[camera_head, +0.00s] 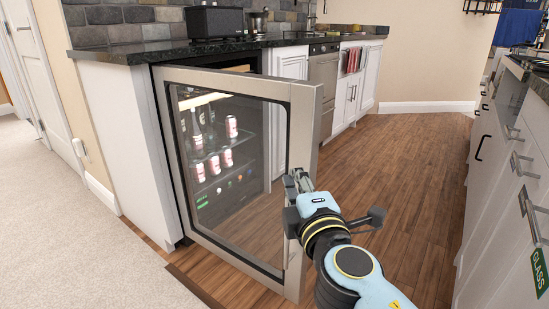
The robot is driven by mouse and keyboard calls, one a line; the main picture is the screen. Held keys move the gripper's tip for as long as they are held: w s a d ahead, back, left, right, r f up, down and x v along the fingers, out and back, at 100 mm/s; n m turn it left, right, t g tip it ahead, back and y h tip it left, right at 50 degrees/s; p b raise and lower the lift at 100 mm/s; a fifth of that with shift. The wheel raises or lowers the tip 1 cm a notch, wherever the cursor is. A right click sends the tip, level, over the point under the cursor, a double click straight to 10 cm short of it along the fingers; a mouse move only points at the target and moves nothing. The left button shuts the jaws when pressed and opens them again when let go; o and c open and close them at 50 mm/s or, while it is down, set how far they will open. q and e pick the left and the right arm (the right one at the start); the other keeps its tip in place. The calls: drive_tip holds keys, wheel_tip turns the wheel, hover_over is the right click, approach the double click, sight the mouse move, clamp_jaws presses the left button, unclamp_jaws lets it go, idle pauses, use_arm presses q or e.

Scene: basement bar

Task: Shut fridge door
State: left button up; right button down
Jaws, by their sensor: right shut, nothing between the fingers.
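The fridge door (304,140) is a glass door in a steel frame, and it stands ajar, swung out from the fridge under the counter. Cans and bottles on shelves (228,160) show through the glass. My right gripper (294,184) is shut and empty at the door's free edge, at mid to lower height. It overlaps the frame in the picture, and I cannot tell whether it touches. My left gripper is not in view.
A dark countertop (160,50) with a black speaker (214,22) runs above the fridge and white cabinets. White drawers (500,170) with handles line the right side. The wooden floor (400,160) between is clear.

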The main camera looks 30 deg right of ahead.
drive_tip(key=p, duration=0.1)
approach(291, 143)
drive_tip(key=w+a, duration=0.2)
drive_tip(key=w, duration=0.1)
drive_tip(key=d, duration=0.1)
drive_tip(key=w+d, duration=0.1)
drive_tip(key=d, duration=0.1)
drive_tip(key=shift+w, duration=0.25)
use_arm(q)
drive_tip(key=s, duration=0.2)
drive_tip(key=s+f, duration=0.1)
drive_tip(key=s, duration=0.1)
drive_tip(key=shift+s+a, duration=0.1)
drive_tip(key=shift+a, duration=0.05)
use_arm(e)
drive_tip(key=shift+w+d, duration=0.2)
drive_tip(key=shift+d, duration=0.05)
drive_tip(key=shift+d, duration=0.1)
